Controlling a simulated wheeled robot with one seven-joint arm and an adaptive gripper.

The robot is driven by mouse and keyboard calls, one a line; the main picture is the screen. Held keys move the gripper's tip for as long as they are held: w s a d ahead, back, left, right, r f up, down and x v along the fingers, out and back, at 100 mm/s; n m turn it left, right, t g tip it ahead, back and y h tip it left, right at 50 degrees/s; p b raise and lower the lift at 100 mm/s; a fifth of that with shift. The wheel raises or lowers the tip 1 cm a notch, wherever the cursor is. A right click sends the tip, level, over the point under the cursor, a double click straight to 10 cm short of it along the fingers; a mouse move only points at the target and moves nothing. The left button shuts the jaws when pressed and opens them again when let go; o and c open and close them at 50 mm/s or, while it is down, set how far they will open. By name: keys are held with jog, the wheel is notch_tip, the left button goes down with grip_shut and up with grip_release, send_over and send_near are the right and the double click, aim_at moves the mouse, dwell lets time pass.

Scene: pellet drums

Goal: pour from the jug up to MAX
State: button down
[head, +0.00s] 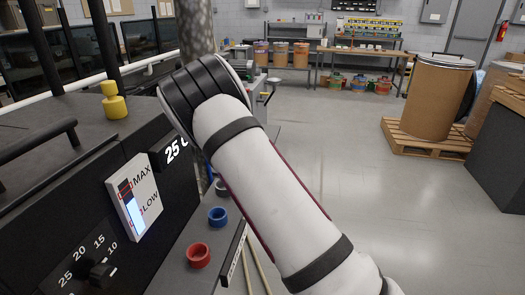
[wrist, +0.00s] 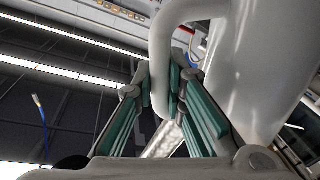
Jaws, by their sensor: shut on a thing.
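In the wrist view my gripper (wrist: 166,88) is shut on the handle of a pale grey jug (wrist: 262,55). The curved handle (wrist: 160,45) runs between the teal-padded fingers, and the jug body fills the right side. Its spout and contents are not visible. In the head view my arm hides the gripper and jug. A white level gauge (head: 146,184) marked MAX and LOW is on the front of the dark machine (head: 60,190). Its window shows a pale blue column around the LOW mark, with its top below MAX.
A yellow knob-like piece (head: 114,101) stands on the machine top, left of my arm. A red ring (head: 199,255) and a blue ring (head: 217,216) sit on the lower ledge. A brown drum (head: 436,98) stands on a pallet at right. The floor between is clear.

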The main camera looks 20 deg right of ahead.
jog(key=shift+w+a+r+n+p, duration=0.15)
jog(key=shift+r+n+p, duration=0.15)
jog(key=shift+r+n, duration=0.65)
jog(key=shift+w+a+r+n, duration=0.1)
jog(key=shift+a+n, duration=0.25)
jog(key=shift+n, duration=0.8)
jog(key=shift+w+a+n, duration=0.2)
jog(key=shift+a+n, duration=0.15)
jog(key=shift+n, duration=0.35)
jog(key=shift+w+a+n, duration=0.15)
jog(key=shift+a+n, duration=0.2)
jog(key=shift+n, duration=0.35)
jog(key=shift+w+a+f+n, duration=0.2)
jog(key=shift+a+n, duration=0.2)
jog(key=shift+n, duration=0.15)
jog(key=shift+w+a+f+n, duration=0.1)
jog(key=shift+w+a+n, duration=0.1)
jog(key=shift+a+n, duration=0.3)
jog(key=shift+s+d+r+m, duration=0.25)
jog(key=shift+d+m, duration=0.1)
jog(key=shift+d, duration=0.1)
jog(key=shift+s+d+r+m, duration=0.1)
jog(key=shift+s+d+m, duration=0.05)
jog(key=shift+d+m, duration=0.3)
jog(key=shift+s+d+m, duration=0.1)
jog(key=shift+m, duration=0.25)
jog(key=shift+d, duration=0.1)
